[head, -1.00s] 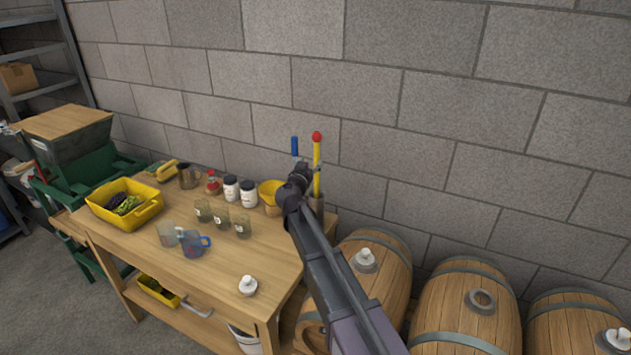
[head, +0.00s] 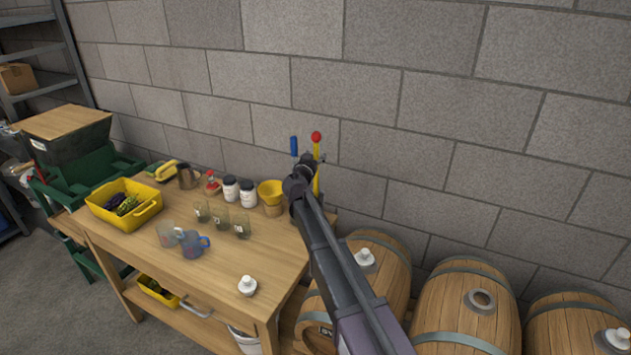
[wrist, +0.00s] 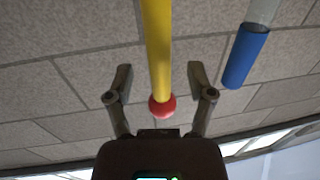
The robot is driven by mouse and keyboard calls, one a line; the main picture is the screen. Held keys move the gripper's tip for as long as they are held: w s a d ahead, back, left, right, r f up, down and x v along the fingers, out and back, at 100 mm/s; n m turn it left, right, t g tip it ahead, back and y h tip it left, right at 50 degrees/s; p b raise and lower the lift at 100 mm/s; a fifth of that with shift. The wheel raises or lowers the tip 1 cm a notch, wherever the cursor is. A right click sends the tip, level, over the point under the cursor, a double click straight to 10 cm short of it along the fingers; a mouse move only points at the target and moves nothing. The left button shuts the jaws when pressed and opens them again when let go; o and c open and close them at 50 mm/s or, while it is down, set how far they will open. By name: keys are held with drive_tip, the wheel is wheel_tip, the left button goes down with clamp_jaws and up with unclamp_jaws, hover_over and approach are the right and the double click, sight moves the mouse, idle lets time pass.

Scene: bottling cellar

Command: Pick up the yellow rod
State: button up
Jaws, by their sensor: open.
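The yellow rod (head: 317,150) stands upright at the back right corner of the bench, with a red ball (head: 316,136) on its top end. My gripper (head: 318,161) is in front of it and hides part of its length; the rod's foot is mostly hidden by my arm. In the wrist view the rod (wrist: 157,45) runs between the two spread fingers of my gripper (wrist: 160,80). The red ball (wrist: 162,106) lies between the fingers, nearer my palm. I see gaps on both sides, so the gripper is open and empty.
A blue-ended rod (head: 294,146) stands just left of the yellow one, outside my fingers in the wrist view (wrist: 246,55). A yellow funnel (head: 271,190), jars and cups stand left on the bench (head: 215,270). Barrels (head: 465,315) stand right. A block wall is behind.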

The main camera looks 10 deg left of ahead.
drive_tip(key=shift+w+d, duration=0.2)
drive_tip(key=shift+w, duration=0.8)
clamp_jaws()
